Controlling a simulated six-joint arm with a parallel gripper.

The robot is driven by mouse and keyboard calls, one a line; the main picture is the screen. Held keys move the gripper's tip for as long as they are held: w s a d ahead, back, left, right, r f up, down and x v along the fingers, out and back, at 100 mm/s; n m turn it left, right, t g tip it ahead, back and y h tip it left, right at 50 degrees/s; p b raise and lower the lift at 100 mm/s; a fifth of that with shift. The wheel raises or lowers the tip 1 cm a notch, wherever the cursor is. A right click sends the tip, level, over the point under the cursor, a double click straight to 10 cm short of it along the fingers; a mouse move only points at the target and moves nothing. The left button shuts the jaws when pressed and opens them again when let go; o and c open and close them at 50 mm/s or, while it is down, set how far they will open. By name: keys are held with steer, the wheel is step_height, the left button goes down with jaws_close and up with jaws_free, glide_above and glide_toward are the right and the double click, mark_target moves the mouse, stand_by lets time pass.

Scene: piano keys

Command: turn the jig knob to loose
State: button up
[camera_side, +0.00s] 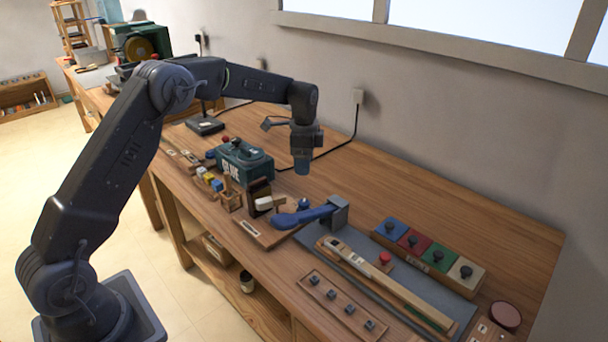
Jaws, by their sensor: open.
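My gripper (301,166) hangs pointing down over the middle of the bench, above and apart from the fixtures; its fingers are small here, and I see nothing held. Below it is a small wooden jig board (262,232) with a dark upright block (259,193) and a pale piece. A small dark blue knob (304,203) shows just behind a blue lever-like part (300,216); it looks like the jig knob, but I cannot be sure. Its pointer and any loose marking are too small to read.
A green box (245,163) stands left of my gripper. A row of coloured blocks with black knobs (428,248) lies at right, near a long wooden key piece (385,283) on a grey mat and a red button (384,258). The bench's back strip is clear.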

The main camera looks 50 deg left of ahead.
mark_target(304, 202)
steer(key=shift+r, duration=0.4)
step_height(304, 202, down, 14)
steer(key=m, duration=0.9)
stand_by(0.3)
steer(key=shift+r, duration=0.1)
steer(key=c, duration=0.9)
